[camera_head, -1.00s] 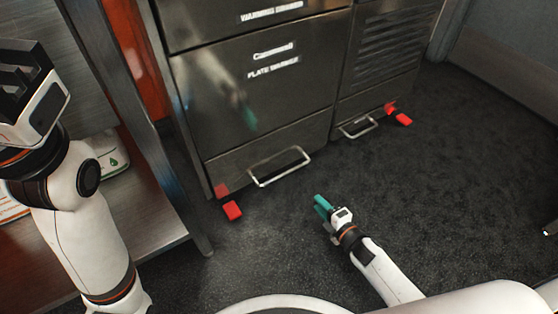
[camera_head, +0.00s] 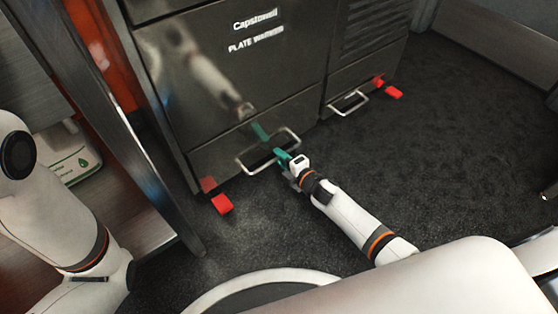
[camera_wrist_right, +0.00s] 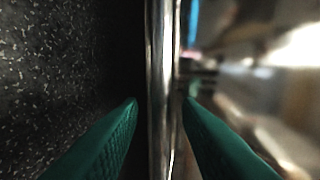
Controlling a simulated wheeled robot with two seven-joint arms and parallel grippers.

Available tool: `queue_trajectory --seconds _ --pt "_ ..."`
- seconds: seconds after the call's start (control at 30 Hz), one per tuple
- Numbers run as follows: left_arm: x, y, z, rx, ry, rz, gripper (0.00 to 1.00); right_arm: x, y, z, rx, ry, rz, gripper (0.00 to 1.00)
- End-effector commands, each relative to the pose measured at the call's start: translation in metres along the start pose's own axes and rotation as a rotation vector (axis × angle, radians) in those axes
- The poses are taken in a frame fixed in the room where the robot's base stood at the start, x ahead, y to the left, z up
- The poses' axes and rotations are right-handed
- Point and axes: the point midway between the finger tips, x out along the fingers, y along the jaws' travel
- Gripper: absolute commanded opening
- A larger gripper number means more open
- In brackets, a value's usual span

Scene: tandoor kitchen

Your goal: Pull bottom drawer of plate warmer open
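The plate warmer (camera_head: 225,75) is a steel cabinet with a "PLATE WARMER" label. Its bottom drawer (camera_head: 215,157) looks shut, flush with the cabinet front. The drawer's metal loop handle (camera_head: 257,170) sticks out low above the floor. My right gripper (camera_head: 282,156), with teal fingers, is at the handle's front bar. In the right wrist view, the handle bar (camera_wrist_right: 162,70) runs upright between the two open fingers (camera_wrist_right: 161,102). A narrow dark gap shows on the left side; contact on the right side is unclear. My left arm shows at the left, its gripper out of frame.
A second low drawer with a handle (camera_head: 349,103) is to the right. A table leg (camera_head: 150,160) stands close on the left. Dark floor (camera_head: 450,150) is clear in front and to the right.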

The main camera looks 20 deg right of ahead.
Motion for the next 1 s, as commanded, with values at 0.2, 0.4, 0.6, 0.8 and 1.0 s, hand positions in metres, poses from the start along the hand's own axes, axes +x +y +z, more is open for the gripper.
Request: queue_trajectory --seconds 0.2,0.4,0.6,0.8,1.0 --pt "-0.0071 -0.0015 0.0024 0.000 0.000 0.000 0.36 0.0128 0.0001 0.0001 0.001 0.000 0.000 0.31" --pt "-0.0064 -0.0015 0.0023 0.000 0.000 -0.001 0.36 0.0129 -0.0006 0.0000 0.001 0.000 0.000 0.31" --pt "-0.0065 -0.0016 0.0023 0.000 0.000 -0.001 0.36 0.0127 -0.0006 -0.0001 0.001 0.000 0.000 0.05" --pt "-0.0065 -0.0016 0.0023 0.000 0.000 -0.001 0.36 0.0126 -0.0005 -0.0002 0.000 0.000 0.000 0.00" --pt "-0.0047 -0.0011 0.0016 0.000 0.000 -0.001 0.36 0.0095 -0.0002 -0.0003 0.000 0.000 0.001 0.00"
